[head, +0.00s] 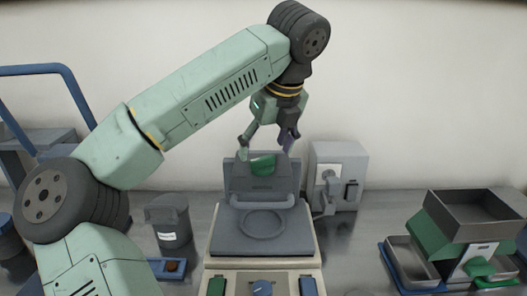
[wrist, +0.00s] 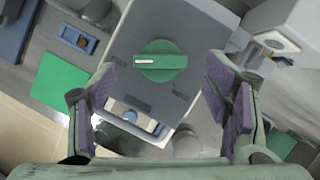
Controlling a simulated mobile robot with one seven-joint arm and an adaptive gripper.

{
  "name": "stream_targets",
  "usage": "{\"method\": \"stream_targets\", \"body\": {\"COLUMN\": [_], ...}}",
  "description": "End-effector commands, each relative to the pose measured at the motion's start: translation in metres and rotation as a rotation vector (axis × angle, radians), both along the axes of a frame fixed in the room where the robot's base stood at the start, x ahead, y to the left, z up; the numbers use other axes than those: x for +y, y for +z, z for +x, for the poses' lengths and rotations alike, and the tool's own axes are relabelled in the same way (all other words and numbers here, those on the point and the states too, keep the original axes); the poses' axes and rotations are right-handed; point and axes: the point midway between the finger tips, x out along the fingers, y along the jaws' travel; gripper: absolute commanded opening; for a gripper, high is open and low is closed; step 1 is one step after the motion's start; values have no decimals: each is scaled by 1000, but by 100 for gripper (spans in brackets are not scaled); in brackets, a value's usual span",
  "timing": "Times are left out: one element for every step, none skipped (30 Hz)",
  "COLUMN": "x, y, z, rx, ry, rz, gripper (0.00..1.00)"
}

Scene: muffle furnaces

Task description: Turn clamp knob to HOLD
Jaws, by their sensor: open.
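The green clamp knob (wrist: 162,60) sits on the dark grey upright panel (wrist: 145,35) of a bench device. It is a round knob with a raised grip bar and a white pointer mark at the bar's left end in the wrist view. The knob also shows in the head view (head: 262,167), below my gripper (head: 268,150). My gripper is open and empty. In the wrist view its two purple-padded fingers (wrist: 160,78) stand wide apart, left and right of the knob, with no contact visible.
The device's grey plate (head: 240,247) with a round ring lies in front of the panel, above a cream base with a blue knob (head: 262,288). A grey box (head: 349,160) stands close right. A dark canister (head: 172,222) stands left, and trays (head: 480,215) stand far right.

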Motion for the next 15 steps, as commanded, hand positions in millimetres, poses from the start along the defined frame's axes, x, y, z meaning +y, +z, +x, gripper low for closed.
{"method": "stream_targets", "body": {"x": [1,2,3,4,4,4,5,5,5,5,5,5,5,5,5], "y": [-6,-9,-13,-17,-19,-22,-24,-25,-26,-27,-27,-27,-27,-27,-27], "z": [2,4,5,6,7,8,9,9,9,10,10,10,10,10,10], "rx": [3,2,2,2,3,2,0,0,0,0,0,0,0,0,0], "ry": [-3,-2,-1,-1,-1,-1,-2,-2,-1,-1,-1,-1,-1,-1,-1], "rz": [-1,0,0,0,1,1,1,1,0,0,0,0,0,0,0], "gripper": [70,70,70,70,70,70,70,70,70,70,70,70,70,70,70]}}
